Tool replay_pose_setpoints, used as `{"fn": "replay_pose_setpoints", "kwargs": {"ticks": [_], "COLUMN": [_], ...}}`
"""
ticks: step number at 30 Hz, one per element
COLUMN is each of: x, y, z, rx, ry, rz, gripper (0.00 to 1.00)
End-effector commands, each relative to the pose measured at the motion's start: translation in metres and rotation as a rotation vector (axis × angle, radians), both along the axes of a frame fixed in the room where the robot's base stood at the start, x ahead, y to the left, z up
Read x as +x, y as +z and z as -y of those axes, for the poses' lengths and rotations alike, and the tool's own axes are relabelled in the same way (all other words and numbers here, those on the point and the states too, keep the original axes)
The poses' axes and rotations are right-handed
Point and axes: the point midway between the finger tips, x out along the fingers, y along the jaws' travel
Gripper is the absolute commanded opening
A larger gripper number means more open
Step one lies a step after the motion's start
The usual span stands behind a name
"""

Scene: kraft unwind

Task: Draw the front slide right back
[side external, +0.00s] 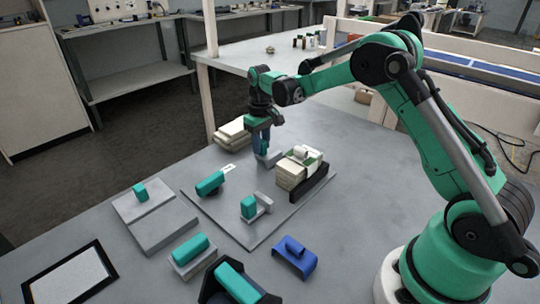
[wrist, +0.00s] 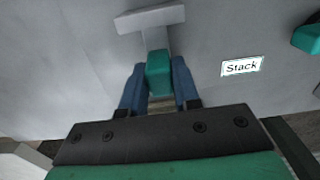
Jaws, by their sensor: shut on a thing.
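My gripper (side external: 262,150) is low over the grey plate, at its far side. In the wrist view its two blue fingers (wrist: 159,92) are shut on the teal handle (wrist: 159,72) of a grey T-shaped slide (wrist: 150,18). In the side view the light grey end of this slide (side external: 271,158) shows beside the fingers, left of the cream stack (side external: 291,173); its handle is mostly hidden. A second slide with a teal handle (side external: 248,207) and grey end (side external: 265,201) stands nearer the camera. I cannot tell which slide is the front one.
A black bracket (side external: 312,186) lies along the stack's near right side. A teal-handled tool (side external: 210,183) lies on the plate (side external: 234,236). A "Stack" label (wrist: 242,66) shows in the wrist view. A blue piece (side external: 295,259) and teal-topped blocks (side external: 190,250) stand in front.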

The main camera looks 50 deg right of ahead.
Motion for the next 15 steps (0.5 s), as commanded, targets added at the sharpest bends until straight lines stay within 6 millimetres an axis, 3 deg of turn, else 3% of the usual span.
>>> {"fn": "replay_pose_setpoints", "kwargs": {"ticks": [4,14,15], "x": [0.0134,0.0161,0.0162], "y": [0.0004,0.0003,0.0003], "z": [0.0001,0.0,0.0], "rx": [-0.001,-0.001,-0.001], "ry": [0.001,0.0,0.0], "rz": [0.001,0.006,0.007], "gripper": [0.0,0.0,0.38]}}
